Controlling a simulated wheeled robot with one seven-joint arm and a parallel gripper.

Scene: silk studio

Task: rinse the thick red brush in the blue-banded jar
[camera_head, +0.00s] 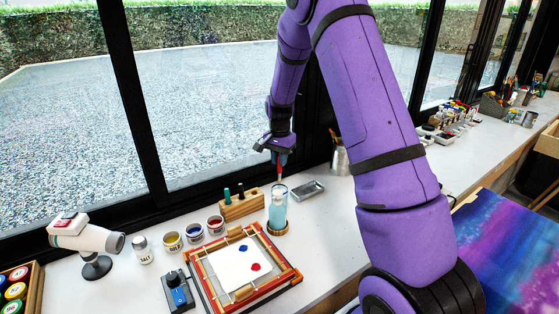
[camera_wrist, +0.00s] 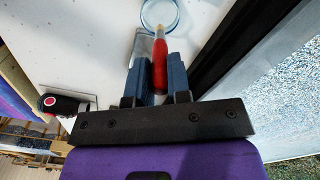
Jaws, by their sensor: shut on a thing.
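My gripper (camera_head: 281,150) is shut on the thick red brush (camera_head: 281,161), which hangs tip down. In the wrist view the red brush (camera_wrist: 159,66) sits between my two blue-grey fingers (camera_wrist: 160,80). The pale blue glass jar (camera_head: 277,211) stands on a round wooden coaster below my gripper. Its round rim (camera_wrist: 145,14) shows at the top of the wrist view. The brush's lower end is at or just above the jar's mouth; I cannot tell whether it is inside. The jar's band is too small to make out clearly.
A wooden block (camera_head: 236,210) with two upright handles stands left of the jar, a small metal tray (camera_head: 308,190) right. A pot with brushes (camera_head: 340,158) is behind. A wooden frame with white cloth (camera_head: 222,263) lies in front. Paint pots (camera_head: 194,233) stand left. The window is close behind.

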